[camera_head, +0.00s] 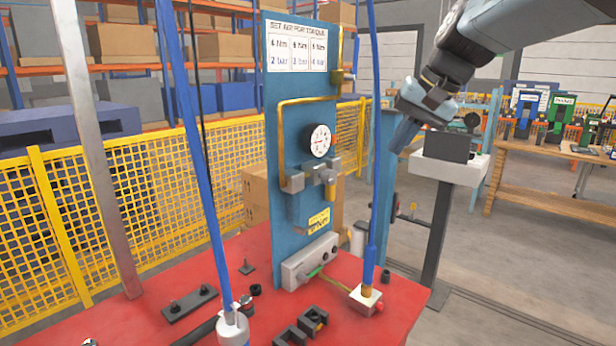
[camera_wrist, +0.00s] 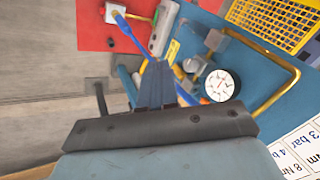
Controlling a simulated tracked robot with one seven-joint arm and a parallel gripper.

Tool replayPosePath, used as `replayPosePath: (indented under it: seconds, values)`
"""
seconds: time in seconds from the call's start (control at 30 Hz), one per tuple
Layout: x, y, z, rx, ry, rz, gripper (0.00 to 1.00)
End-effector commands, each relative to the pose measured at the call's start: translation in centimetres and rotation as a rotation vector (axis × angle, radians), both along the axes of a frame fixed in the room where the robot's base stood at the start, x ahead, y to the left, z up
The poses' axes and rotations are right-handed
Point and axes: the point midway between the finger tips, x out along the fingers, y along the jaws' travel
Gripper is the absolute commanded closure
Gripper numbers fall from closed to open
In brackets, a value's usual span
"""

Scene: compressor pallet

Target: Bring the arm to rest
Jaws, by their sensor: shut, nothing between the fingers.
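My arm reaches in from the upper right of the head view, bent downward at the wrist. My gripper (camera_head: 403,136) is shut and empty, pointing down and left in the air to the right of the blue panel (camera_head: 295,110). In the wrist view the closed dark fingers (camera_wrist: 157,68) show in front of the blue panel and the red pallet top (camera_wrist: 90,28). The white pressure gauge (camera_wrist: 220,86) lies to the right of the fingers there. Nothing is held. I cannot tell the gap between the fingers and the panel.
The red pallet top (camera_head: 205,272) carries a grey valve block (camera_head: 308,262), blue hoses and small dark fittings. A stand with a dark box (camera_head: 446,146) is right of my gripper. A yellow mesh fence (camera_head: 150,190) runs behind. A workbench (camera_head: 545,170) stands right; grey floor lies before it.

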Motion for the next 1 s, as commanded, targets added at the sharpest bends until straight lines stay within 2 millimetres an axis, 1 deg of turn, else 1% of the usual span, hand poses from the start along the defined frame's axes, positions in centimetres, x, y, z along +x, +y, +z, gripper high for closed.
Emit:
replayPosePath:
  seconds: [0.03,0.2,0.5,0.6,0.7,0.8,1.0]
  values:
    - [-1.3,-0.2,-0.6,-0.031,-0.011,0.002,1.00]
    - [-5.1,-1.5,-3.1,-0.139,-0.049,0.010,1.00]
    - [-11.2,-4.1,-7.7,-0.313,-0.130,0.044,1.00]
    - [-12.9,-4.9,-9.1,-0.362,-0.157,0.060,1.00]
    - [-14.1,-5.5,-10.3,-0.399,-0.179,0.074,1.00]
    - [-14.9,-6.0,-11.1,-0.423,-0.193,0.084,1.00]
    - [-15.3,-6.3,-11.6,-0.439,-0.203,0.092,1.00]
